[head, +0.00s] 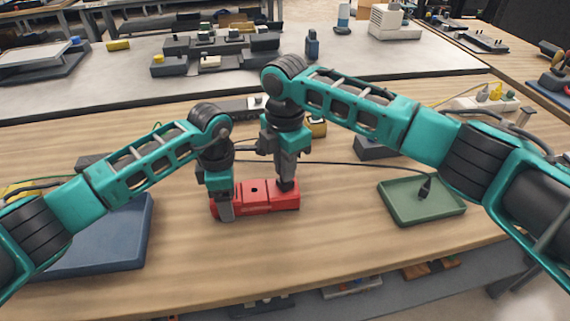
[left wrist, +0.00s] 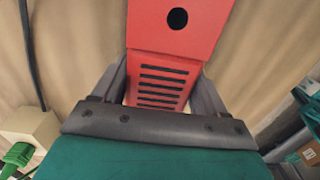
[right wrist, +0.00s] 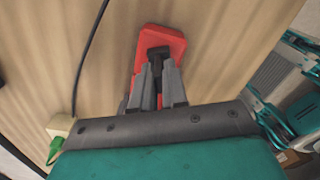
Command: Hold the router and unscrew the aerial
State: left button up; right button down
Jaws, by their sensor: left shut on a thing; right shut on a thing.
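The red router (head: 256,196) lies on the wooden bench in front of me. A dark round hole shows in its top. My left gripper (head: 225,208) is shut across its left end, and the left wrist view shows the vented red body (left wrist: 178,40) between the fingers. My right gripper (head: 287,186) points down at the router's right end. In the right wrist view its fingers are shut on the black aerial (right wrist: 156,54), which stands at the red end of the router. The aerial's lower part is mostly hidden by the fingers.
A green tray (head: 398,213) stands to the right with a small black piece (head: 425,189) in it. A dark cable (head: 330,163) crosses the bench behind the router. A blue tray (head: 125,245) lies to the left. Bare bench lies in front of the router.

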jog(key=n, duration=0.5)
jog(key=shift+s+a, duration=0.1)
dwell(0.4)
jog(key=n, duration=0.5)
jog(key=shift+a, duration=0.1)
jog(key=n, duration=0.5)
jog(key=shift+f, duration=0.1)
jog(key=shift+n, duration=0.3)
jog(key=n, duration=0.4)
jog(key=shift+s+n, duration=0.1)
jog(key=shift+n, duration=0.2)
